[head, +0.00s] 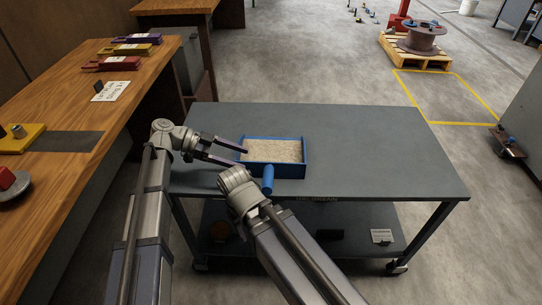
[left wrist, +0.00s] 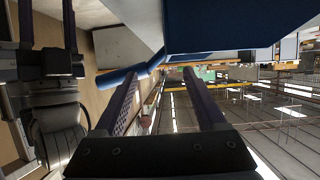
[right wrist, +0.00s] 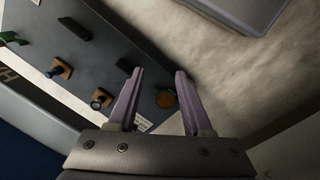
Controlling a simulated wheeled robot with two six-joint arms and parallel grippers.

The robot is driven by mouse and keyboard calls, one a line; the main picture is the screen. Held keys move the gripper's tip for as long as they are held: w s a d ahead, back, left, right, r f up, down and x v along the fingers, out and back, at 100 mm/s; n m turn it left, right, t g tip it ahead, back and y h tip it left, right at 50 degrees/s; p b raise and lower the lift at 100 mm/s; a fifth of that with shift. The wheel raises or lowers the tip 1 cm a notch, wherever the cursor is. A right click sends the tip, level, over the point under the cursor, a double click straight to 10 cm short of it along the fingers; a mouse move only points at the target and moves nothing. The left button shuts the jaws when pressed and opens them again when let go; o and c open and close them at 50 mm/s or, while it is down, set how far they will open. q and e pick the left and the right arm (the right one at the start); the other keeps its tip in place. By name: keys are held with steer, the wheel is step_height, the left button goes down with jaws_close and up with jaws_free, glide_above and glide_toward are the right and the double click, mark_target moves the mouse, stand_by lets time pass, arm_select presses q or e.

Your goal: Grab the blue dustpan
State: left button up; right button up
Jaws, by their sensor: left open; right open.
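The blue dustpan (head: 303,158), filled with pale grains, sits on the grey cart top (head: 375,150). Its round blue handle (head: 268,181) points toward me. My left gripper (head: 241,157) is open and empty at the pan's left side, its fingers pointing right. In the left wrist view the dustpan (left wrist: 220,25) fills the top and its handle (left wrist: 118,77) lies by the left fingertip. My right wrist is just left of the handle in the head view, where its fingers are hidden. In the right wrist view the right gripper (right wrist: 159,71) is open, with nothing between its fingers.
The cart's lower shelf (head: 290,240) holds small items and a white label (head: 381,236). A wooden bench (head: 60,190) with coloured tools stands at the left. A pallet (head: 412,52) with a reel is at the back right. The cart top's right half is clear.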

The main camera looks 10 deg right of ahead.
arm_select(q)
steer(key=shift+x, duration=0.9)
steer(key=b+x, duration=0.1)
steer(key=x, duration=0.1)
steer(key=f+b+x, duration=0.1)
steer(key=b+x, duration=0.1)
steer(key=shift+d, duration=0.1)
steer(key=shift+s+d+f, duration=0.1)
steer(key=shift+d, duration=0.2)
jaws_close()
stand_by(0.5)
